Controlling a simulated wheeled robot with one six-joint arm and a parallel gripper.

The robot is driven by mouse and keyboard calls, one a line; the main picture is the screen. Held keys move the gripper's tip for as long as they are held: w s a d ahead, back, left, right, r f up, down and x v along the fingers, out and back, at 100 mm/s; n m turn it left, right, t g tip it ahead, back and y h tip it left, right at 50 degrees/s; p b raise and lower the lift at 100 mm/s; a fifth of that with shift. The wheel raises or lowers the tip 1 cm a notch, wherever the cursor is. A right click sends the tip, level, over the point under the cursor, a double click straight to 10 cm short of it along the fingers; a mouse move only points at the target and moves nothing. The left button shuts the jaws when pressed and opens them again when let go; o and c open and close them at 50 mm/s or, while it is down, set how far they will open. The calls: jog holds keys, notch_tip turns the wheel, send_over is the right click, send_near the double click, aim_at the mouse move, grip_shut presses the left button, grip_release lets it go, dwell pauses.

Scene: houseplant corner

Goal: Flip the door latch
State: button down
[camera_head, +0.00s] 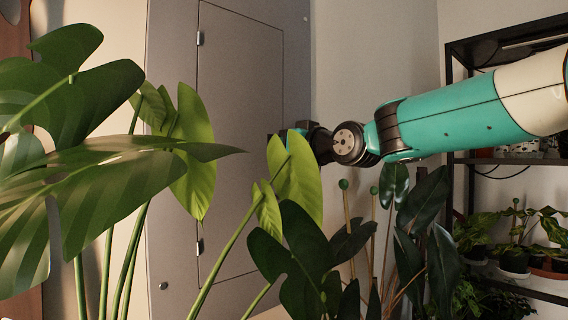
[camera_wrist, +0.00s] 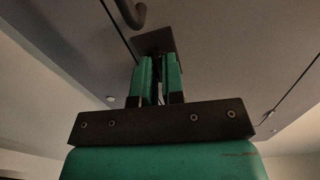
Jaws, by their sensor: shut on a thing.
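In the wrist view, my gripper (camera_wrist: 160,80) has its two green fingers close together on the door latch. A dark latch plate (camera_wrist: 153,40) sits on the grey door face just beyond the fingertips. The gripped part of the latch is mostly hidden between the fingers. In the head view, the tall grey cabinet door (camera_head: 238,110) looks shut, with hinges on its left side. My gripper reaches its right edge from the right, and leaves hide most of the fingers and the latch.
A dark curved handle (camera_wrist: 131,13) is on the door near the latch. Large monstera leaves (camera_head: 110,180) and light green leaves (camera_head: 196,150) stand in front of the cabinet. A black shelf (camera_head: 462,165) with potted plants stands at the right, below my arm.

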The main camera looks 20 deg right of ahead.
jog(key=shift+f+n+b, duration=0.1)
jog(key=shift+n+b, duration=0.35)
jog(key=shift+n, duration=0.15)
jog(key=c, duration=1.2)
grip_release()
jog(key=b+v, duration=1.5)
jog(key=v, duration=0.2)
jog(key=shift+s+b, duration=0.1)
jog(key=shift+b, duration=0.3)
